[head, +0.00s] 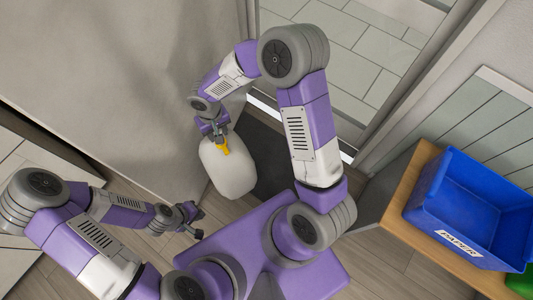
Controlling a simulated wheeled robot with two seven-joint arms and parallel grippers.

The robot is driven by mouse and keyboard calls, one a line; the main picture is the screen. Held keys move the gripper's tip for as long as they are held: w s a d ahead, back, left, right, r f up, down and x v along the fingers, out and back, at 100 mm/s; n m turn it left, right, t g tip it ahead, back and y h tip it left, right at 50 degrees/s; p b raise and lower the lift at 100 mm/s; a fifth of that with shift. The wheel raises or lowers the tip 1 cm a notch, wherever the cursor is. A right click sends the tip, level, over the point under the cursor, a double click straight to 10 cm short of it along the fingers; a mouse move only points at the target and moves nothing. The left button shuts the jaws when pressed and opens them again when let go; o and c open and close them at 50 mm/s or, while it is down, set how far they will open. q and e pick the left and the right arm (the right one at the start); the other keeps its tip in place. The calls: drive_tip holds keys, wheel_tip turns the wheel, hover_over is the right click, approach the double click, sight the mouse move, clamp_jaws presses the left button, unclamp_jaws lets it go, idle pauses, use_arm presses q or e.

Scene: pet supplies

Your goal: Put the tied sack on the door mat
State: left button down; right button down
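The tied sack (228,170) is a rounded white bag with a yellow tie at its top. My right gripper (220,143) is at the yellow tie and appears shut on it from above. The door mat (275,160) is a dark mat on the floor by the doorway, partly hidden by the sack and my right arm. The sack overlaps the mat's left part in the picture; I cannot tell whether it touches it. My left gripper (199,224) is empty, its fingers apart, to the lower left of the sack.
A glass door with pale tiles (350,45) beyond lies behind the mat. A wooden bench (404,190) at the right bears a blue bin (463,215) labelled paper, with a green item (522,282) beside it. A grey wall (120,90) stands at the left. Wood floor (150,245) shows between.

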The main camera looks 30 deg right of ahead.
drive_tip(key=w+d+f+b, duration=0.1)
drive_tip(key=w+d+f, duration=0.2)
drive_tip(key=d+f, duration=0.7)
drive_tip(key=w+d+f+b, duration=0.1)
drive_tip(key=w+d+f, duration=0.2)
drive_tip(key=d+f, duration=0.75)
wheel_tip(320, 180, down, 10)
drive_tip(key=b, duration=0.2)
drive_tip(key=shift+f+b, duration=0.2)
drive_tip(key=shift+b, duration=0.15)
drive_tip(key=shift+f, duration=0.2)
drive_tip(key=c, duration=0.7)
unclamp_jaws()
drive_tip(key=shift+s, duration=0.15)
drive_tip(key=shift+o, duration=0.2)
